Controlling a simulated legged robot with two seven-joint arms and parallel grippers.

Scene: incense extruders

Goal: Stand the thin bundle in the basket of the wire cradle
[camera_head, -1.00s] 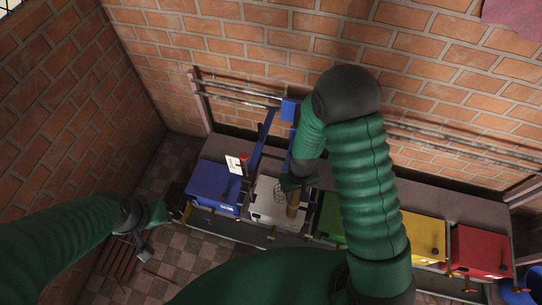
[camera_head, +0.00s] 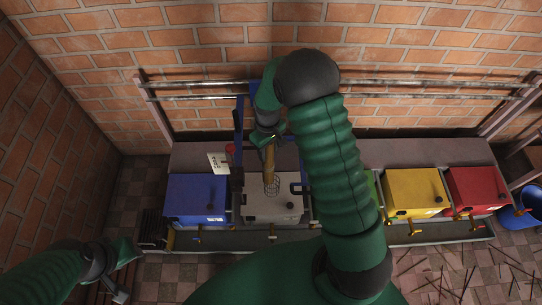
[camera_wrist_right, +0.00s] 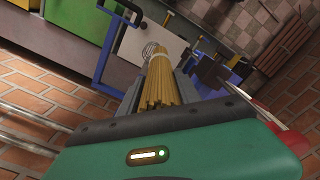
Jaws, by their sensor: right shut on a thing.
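My right gripper (camera_head: 268,138) is shut on the thin bundle (camera_head: 270,165), tan sticks tied with a pale band. In the right wrist view the bundle (camera_wrist_right: 160,85) points away from my jaws, its far end close to the wire basket (camera_wrist_right: 150,50). In the head view the wire cradle's basket (camera_head: 272,187) shows at the bundle's lower end, over the white box. I cannot tell whether that end is inside the basket or just above it. My left gripper (camera_head: 124,268) is at the lower left, away from the bench; its jaws are unclear.
The white box (camera_head: 270,209) stands between a blue box (camera_head: 196,194) and a mostly hidden green one. Yellow (camera_head: 412,187) and red (camera_head: 478,186) boxes stand farther right. Blue uprights (camera_head: 239,140) rise beside the bundle. A white card (camera_head: 218,163) stands left of them.

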